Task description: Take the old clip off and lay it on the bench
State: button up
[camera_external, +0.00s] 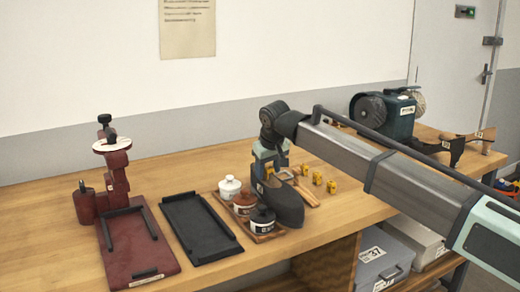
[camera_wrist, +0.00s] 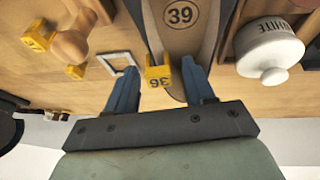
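A yellow clip marked 36 (camera_wrist: 158,76) sits at the near end of a shoe, by the brown surface marked 39 (camera_wrist: 180,18), in the wrist view. My gripper (camera_wrist: 160,88) is open, with its two blue fingers either side of the clip and gaps showing on both sides. In the external view the dark shoe (camera_external: 284,205) stands on the bench (camera_external: 330,222), and my gripper (camera_external: 268,172) is over its back end. Whether the fingers touch the shoe cannot be told.
A wooden tray holds white (camera_external: 230,187), brown (camera_external: 243,204) and black (camera_external: 263,220) pots beside the shoe. Several other yellow clips (camera_external: 317,178) stand to its right. A black tray (camera_external: 200,228), red device (camera_external: 135,245) and grinder (camera_external: 385,112) also occupy the bench.

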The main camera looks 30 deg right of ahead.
jog(key=c, duration=0.9)
jog(key=shift+c, duration=0.2)
jog(key=shift+r, duration=0.25)
jog(key=r, duration=0.9)
jog(key=shift+w+d+r, duration=0.1)
jog(key=shift+d, duration=0.2)
jog(key=d+f+g, duration=0.1)
jog(key=d+f, duration=0.1)
jog(key=d, duration=0.8)
jog(key=s+d+f+g+y, duration=0.1)
jog(key=d+f, duration=0.1)
jog(key=d, duration=0.9)
jog(key=shift+d+y, duration=0.3)
